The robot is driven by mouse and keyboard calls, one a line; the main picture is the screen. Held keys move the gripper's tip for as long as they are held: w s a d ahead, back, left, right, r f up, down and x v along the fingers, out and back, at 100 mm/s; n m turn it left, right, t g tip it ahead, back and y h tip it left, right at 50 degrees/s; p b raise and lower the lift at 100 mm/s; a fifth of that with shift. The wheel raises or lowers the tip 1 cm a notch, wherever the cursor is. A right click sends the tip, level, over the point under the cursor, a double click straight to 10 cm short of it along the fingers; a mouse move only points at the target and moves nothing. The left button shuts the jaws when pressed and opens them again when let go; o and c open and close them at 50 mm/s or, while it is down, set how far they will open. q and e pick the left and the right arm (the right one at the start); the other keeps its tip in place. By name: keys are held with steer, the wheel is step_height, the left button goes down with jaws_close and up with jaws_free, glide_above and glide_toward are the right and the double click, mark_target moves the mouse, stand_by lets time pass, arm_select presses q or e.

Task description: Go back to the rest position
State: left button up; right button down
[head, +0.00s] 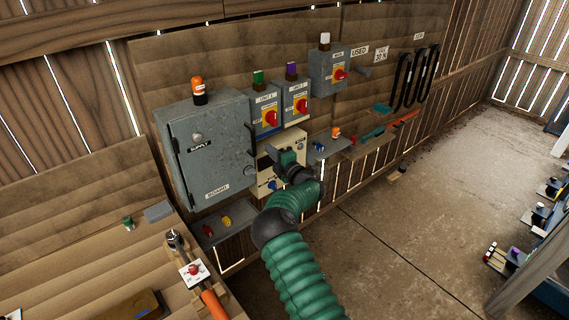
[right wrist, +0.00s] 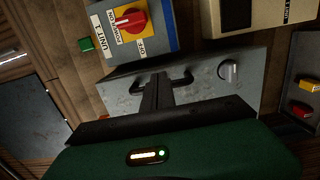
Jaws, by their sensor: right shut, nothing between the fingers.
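My right gripper (head: 277,156) is at the end of the green arm, in front of the cream box (head: 264,178) in the head view. It is shut and empty. In the right wrist view its dark fingers (right wrist: 156,92) overlap the handle on the side of the grey supply cabinet (right wrist: 115,88); I cannot tell whether they touch it. The cabinet (head: 212,150) hangs on the wall to the left of the gripper in the head view. My left gripper is not in view.
The unit 1 switch (head: 266,115) and unit 2 switch (head: 297,104) are above the gripper. A shelf with red and yellow plugs (head: 226,221) is below the cabinet. A wooden bench (head: 95,250) is at left. Open concrete floor (head: 430,215) is at right.

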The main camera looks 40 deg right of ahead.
steer(key=s+f+m+g+h+b, duration=0.1)
steer(key=s+f+m+g+h, duration=0.15)
steer(key=s+m+h, duration=0.4)
steer(key=s+a+f+m+g+y, duration=0.25)
steer(key=s+a, duration=0.35)
steer(key=a, duration=0.4)
steer(key=s+a+f+m+g+y, duration=0.2)
steer(key=s+a+m+g+y, duration=0.15)
steer(key=s+a, duration=0.5)
steer(key=s+a+f+m+g+y, duration=0.2)
steer(key=s+a+m+g, duration=0.2)
steer(key=a, duration=0.8)
steer(key=s+a+g+y, duration=0.1)
steer(key=s+a+g, duration=0.1)
steer(key=s+a, duration=0.5)
steer(key=s+f, duration=0.1)
steer(key=s, duration=0.2)
steer(key=shift+s+g, duration=0.25)
steer(key=shift+g, duration=0.1)
